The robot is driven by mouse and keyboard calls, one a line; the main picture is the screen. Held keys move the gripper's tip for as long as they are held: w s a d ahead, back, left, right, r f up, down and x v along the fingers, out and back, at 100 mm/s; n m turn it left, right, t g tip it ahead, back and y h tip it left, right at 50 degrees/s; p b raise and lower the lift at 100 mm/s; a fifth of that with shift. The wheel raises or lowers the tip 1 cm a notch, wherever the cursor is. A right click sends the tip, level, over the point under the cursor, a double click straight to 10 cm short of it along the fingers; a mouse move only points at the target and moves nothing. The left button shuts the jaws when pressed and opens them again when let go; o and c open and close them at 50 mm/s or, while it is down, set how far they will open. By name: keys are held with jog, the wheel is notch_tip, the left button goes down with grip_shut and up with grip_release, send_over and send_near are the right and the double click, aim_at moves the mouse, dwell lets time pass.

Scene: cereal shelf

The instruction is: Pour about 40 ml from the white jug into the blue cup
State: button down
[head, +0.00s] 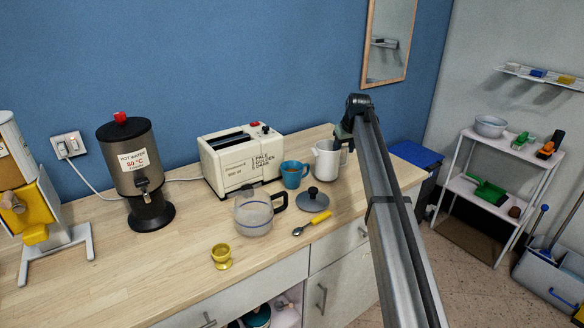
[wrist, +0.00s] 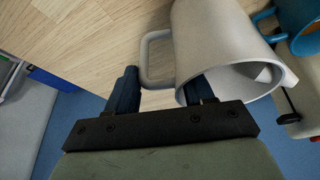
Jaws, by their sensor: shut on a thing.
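The white jug (head: 326,162) stands near the back of the counter, looking upright; whether it touches the wood is unclear. My gripper (head: 344,132) is at its right, handle side. In the wrist view the fingers of my gripper (wrist: 161,90) sit on either side of the handle of the white jug (wrist: 215,40), shut on it. The jug's inside is partly seen; its liquid level cannot be told. The blue cup (head: 291,179) stands just left of the jug, apart from it. In the wrist view the blue cup (wrist: 268,16) shows a brownish inside.
A cream toaster (head: 230,170) stands behind the cup. A glass pot (head: 252,222), a grey lid (head: 313,199), a yellow-handled spoon (head: 312,223) and a yellow egg cup (head: 221,257) lie in front. A hot water urn (head: 135,165) stands left.

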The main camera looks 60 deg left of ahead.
jog(key=shift+r, duration=0.1)
jog(key=shift+s+a+r+t, duration=0.15)
jog(key=shift+s+r+t, duration=0.65)
jog(key=shift+t, duration=0.1)
jog(key=s+a+r+n+t+h, duration=0.1)
jog(key=s+r+t, duration=0.4)
jog(key=r, duration=0.1)
jog(key=shift+s+a+r+n+h, duration=0.25)
jog(key=shift+a+r+n+h, duration=0.05)
jog(key=shift+a+r, duration=0.1)
jog(key=shift+s+r+t, duration=0.2)
jog(key=shift+s+t, duration=0.45)
jog(key=shift+t, duration=0.25)
dwell(1.3)
jog(key=shift+s+a+f+n+t, duration=0.2)
jog(key=shift+s+f+n+t, duration=0.2)
jog(key=shift+s+f+t, duration=0.25)
dwell(1.7)
jog(key=shift+s+a+t+b, duration=0.1)
jog(key=shift+s+t+b, duration=0.05)
jog(key=shift+t+b, duration=0.2)
dwell(1.1)
